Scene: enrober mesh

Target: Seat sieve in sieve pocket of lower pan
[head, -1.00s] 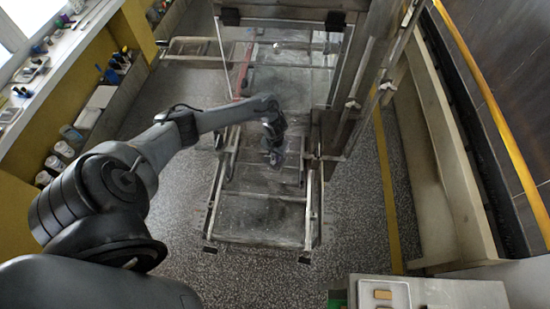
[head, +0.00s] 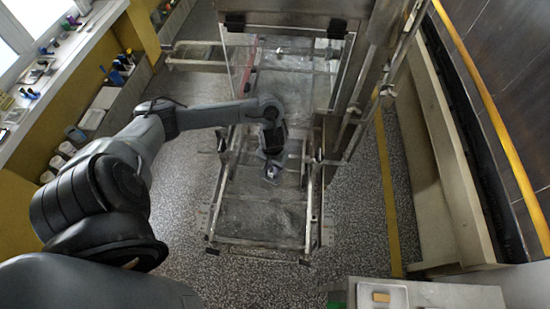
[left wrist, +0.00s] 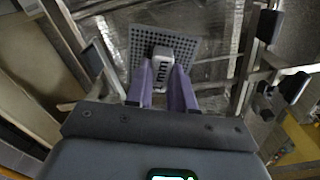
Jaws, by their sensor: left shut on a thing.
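My left gripper (head: 271,172) is over the middle of the metal frame in the head view. In the left wrist view its two purple fingers (left wrist: 163,85) are shut on the pale grip block of the sieve (left wrist: 146,36), a dark square plate with rows of small holes. In the head view the sieve is small and largely hidden by the gripper. The lower pan, seemingly the wide grey metal tray (head: 262,222), lies in the frame below and around the gripper. I cannot make out the sieve pocket or tell whether the sieve touches the pan. My right gripper is not in view.
Metal rails and posts (head: 310,205) flank the pan. A clear panel and a thick steel upright (head: 345,100) stand behind and to the right. A shelf with bottles and tools (head: 110,90) is at the left. A small table (head: 440,296) is at the lower right.

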